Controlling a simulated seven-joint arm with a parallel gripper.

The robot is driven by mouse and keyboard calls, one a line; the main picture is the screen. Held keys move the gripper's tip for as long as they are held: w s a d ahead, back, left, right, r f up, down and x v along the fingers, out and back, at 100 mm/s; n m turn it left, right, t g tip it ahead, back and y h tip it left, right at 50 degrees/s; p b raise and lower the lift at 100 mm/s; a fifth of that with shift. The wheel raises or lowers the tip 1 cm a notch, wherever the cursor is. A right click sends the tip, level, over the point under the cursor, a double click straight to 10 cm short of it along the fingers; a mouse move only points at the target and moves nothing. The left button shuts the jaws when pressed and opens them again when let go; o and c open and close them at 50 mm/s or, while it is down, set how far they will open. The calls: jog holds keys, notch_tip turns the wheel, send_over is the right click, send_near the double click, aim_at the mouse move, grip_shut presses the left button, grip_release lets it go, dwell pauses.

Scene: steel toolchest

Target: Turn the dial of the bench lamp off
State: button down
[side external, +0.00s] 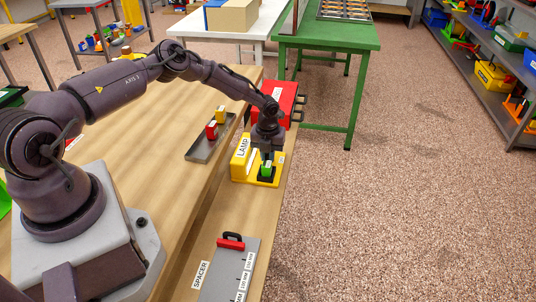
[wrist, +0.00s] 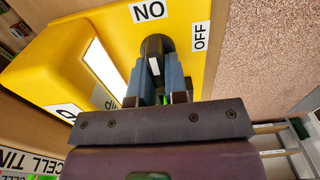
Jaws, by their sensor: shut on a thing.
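The yellow bench lamp (side external: 238,168), labelled LAMP, stands on the wooden bench beneath my gripper (side external: 267,155). In the wrist view its yellow body (wrist: 62,62) fills the upper left. The black dial (wrist: 155,45) with a white pointer mark sits between my gripper's blue-grey fingers (wrist: 155,82), which are shut on it. The white mark points roughly toward the upper label, which reads NO in the picture (wrist: 149,10). The OFF label (wrist: 200,37) is to the right of the dial. The fingers hide part of the dial.
A red box (side external: 283,100) stands just behind the lamp. A grey tray (side external: 198,150) with a red and a yellow piece lies to its left. A grey spacer plate (side external: 228,275) with a red-and-black handle lies nearer the camera. The bench between lamp and plate is clear.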

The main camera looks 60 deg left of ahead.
jog(key=shift+m, duration=0.4)
jog(key=m, duration=0.3)
jog(key=shift+s+a+m, duration=0.15)
jog(key=shift+m, duration=0.15)
jog(key=m, duration=0.4)
jog(key=shift+a+m, duration=0.25)
jog(key=shift+m, duration=0.05)
jog(key=m, duration=0.4)
jog(key=shift+a+m, duration=0.2)
jog(key=shift+m, duration=0.1)
jog(key=shift+a+m, duration=0.2)
jog(key=shift+m, duration=1.9)
jog(key=c, duration=1.1)
grip_release()
jog(key=shift+c, duration=0.2)
